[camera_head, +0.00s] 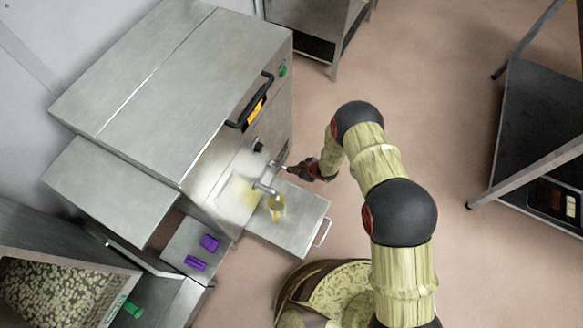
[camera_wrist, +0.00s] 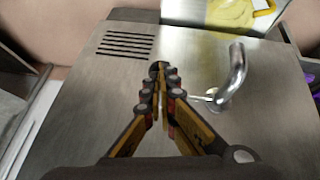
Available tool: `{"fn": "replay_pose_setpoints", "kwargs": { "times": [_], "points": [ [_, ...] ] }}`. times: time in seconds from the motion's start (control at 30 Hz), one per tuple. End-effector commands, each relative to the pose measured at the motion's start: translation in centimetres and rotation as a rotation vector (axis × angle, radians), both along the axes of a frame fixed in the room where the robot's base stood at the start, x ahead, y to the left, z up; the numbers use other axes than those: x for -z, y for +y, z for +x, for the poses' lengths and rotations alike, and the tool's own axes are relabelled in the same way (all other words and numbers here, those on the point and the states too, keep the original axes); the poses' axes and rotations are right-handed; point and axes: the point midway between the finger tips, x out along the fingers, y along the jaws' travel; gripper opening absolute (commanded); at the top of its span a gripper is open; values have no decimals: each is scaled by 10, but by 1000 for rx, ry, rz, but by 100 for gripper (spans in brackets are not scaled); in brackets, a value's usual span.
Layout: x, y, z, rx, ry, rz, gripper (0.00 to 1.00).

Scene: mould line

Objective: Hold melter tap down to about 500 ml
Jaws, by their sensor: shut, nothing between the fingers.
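The melter (camera_head: 150,75) is a large steel box. Its tap (camera_head: 266,187) sticks out from the front over a pull-out shelf (camera_head: 305,218). A clear jug (camera_head: 278,208) with yellow contents stands on the shelf by the tap; its level marks are too small to read. In the wrist view the tap is a curved steel spout (camera_wrist: 236,72) with a thin lever (camera_wrist: 203,97) at its base. My gripper (camera_head: 286,169) is at the tap's right side. Its fingers (camera_wrist: 160,72) are shut and empty, with the lever just right of them; contact cannot be told.
A vent grille (camera_wrist: 125,45) shows on the steel front. Two purple pieces (camera_head: 202,252) lie on a ledge left of the shelf. A bin of pale pellets (camera_head: 50,292) stands at lower left. A dark bench (camera_head: 540,130) stands at right, with clear floor (camera_head: 440,70) between.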

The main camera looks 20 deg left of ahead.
Motion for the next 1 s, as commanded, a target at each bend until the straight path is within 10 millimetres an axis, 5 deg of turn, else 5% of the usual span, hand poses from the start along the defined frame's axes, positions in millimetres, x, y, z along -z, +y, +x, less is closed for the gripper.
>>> {"fn": "replay_pose_setpoints", "kwargs": {
  "times": [0.6, 1.0],
  "points": [
    [65, -15, -2, 0, 1, -2, 0],
    [64, -14, -1, 0, 0, -1, 0]
  ]
}}
